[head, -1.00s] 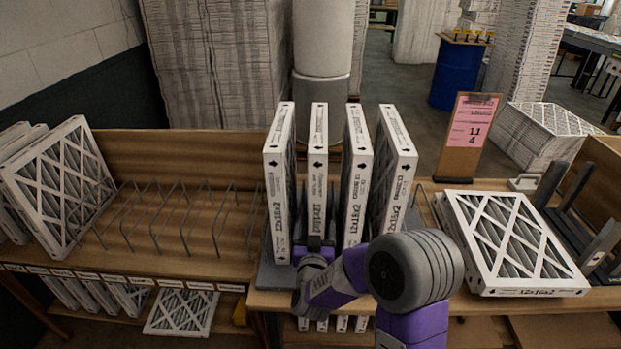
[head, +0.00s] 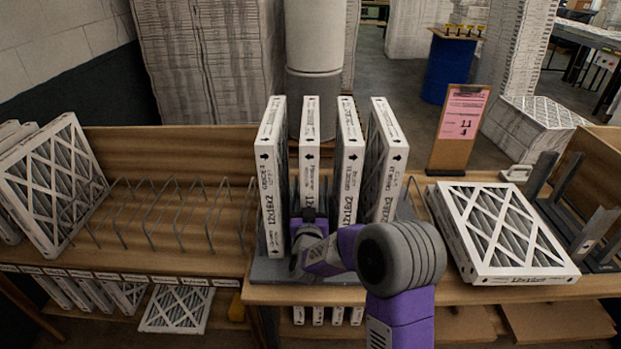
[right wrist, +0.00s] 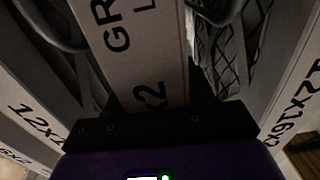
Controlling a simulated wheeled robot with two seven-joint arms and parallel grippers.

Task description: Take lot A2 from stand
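Several white filters marked 12x16x2 stand upright in a dark grey stand (head: 258,268): a leftmost one (head: 272,200), a second (head: 310,150), a third (head: 347,165) and a rightmost one (head: 384,165). Their lot marks are too small to read. My right gripper (head: 308,214) is at the lower front edge of the second filter. In the right wrist view this filter's printed edge (right wrist: 150,60) fills the middle, close to my palm, with dark shapes on both sides. Whether the fingers press on it is unclear. My left gripper is out of view.
A pink card on a clipboard (head: 463,115) stands behind a flat filter (head: 505,230) at the right. A wire rack (head: 150,210) at the left holds tilted filters (head: 55,185) at its end; its middle slots are empty. Neighbouring filters leave narrow gaps.

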